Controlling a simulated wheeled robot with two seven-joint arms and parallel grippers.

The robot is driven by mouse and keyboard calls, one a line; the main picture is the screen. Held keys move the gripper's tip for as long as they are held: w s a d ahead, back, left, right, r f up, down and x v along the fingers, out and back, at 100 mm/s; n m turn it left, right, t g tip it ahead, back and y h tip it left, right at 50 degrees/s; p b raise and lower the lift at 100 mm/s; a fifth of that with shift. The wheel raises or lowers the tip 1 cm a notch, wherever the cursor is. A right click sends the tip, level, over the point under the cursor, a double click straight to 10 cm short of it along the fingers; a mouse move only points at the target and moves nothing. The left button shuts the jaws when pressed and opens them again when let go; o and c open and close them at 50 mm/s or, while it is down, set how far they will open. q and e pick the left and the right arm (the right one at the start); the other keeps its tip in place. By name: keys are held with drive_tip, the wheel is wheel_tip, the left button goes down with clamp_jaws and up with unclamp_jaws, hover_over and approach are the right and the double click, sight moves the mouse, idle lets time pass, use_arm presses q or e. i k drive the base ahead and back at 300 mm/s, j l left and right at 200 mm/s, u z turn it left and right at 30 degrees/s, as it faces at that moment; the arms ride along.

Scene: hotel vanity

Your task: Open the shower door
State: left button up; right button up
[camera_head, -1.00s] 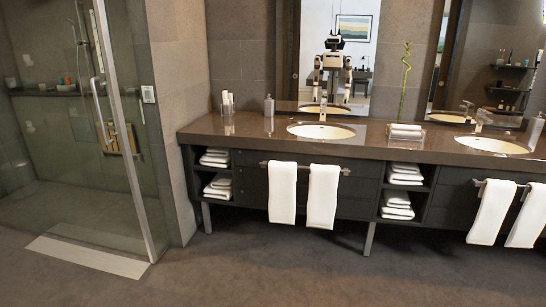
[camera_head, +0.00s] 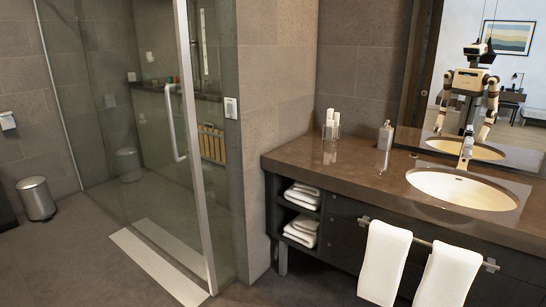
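The glass shower door (camera_head: 145,130) stands at the left of the head view, with a metal frame post (camera_head: 195,150) along its right edge. A vertical metal handle (camera_head: 172,122) is on the glass, just left of that post. The door looks closed, though its exact angle is hard to tell. Neither of my grippers shows directly in this view. A robot with two arms shows only as a reflection in the mirror (camera_head: 455,80), too small to read its grippers.
A pale floor strip (camera_head: 155,266) lies along the shower's foot. A metal bin (camera_head: 36,199) stands at the far left. The vanity counter (camera_head: 330,165) with a sink (camera_head: 462,189) and hanging towels (camera_head: 385,262) blocks the right. The floor in front of the shower is clear.

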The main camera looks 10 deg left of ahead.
sight(168, 87)
drive_tip(key=i+j+u, duration=0.2)
drive_tip(key=i+u, duration=0.3)
drive_tip(key=i+j+u, duration=0.1)
drive_tip(key=i+u, duration=0.35)
drive_tip(key=i+l+u, duration=0.1)
drive_tip(key=i+u, duration=0.4)
drive_tip(key=k, duration=0.1)
